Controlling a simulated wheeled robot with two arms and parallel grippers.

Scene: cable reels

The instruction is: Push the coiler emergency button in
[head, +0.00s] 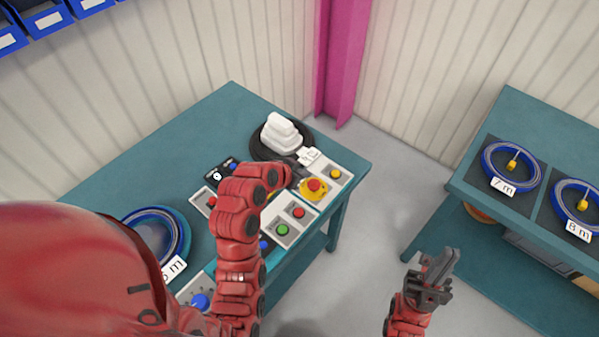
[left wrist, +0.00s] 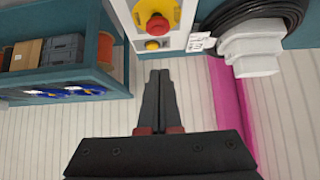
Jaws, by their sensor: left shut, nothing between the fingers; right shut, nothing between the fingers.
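The coiler emergency button is a red mushroom knob (head: 314,185) on a yellow base, set in a white panel at the right end of the teal bench. It also shows at the top of the left wrist view (left wrist: 158,25). My left gripper (head: 299,169) is shut and empty, just beside the button in the head view and partly hidden by my red arm. In the left wrist view its closed fingers (left wrist: 159,74) point toward the panel, apart from the knob in the picture. My right gripper (head: 440,266) is shut and empty, out over the floor.
A small yellow button (head: 335,174) sits beside the emergency button. Red (head: 299,212) and green (head: 283,230) buttons are nearer. A black coil (head: 262,150) with a white stacked block (head: 281,132) stands behind. A second bench (head: 520,118) holds blue cable reels.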

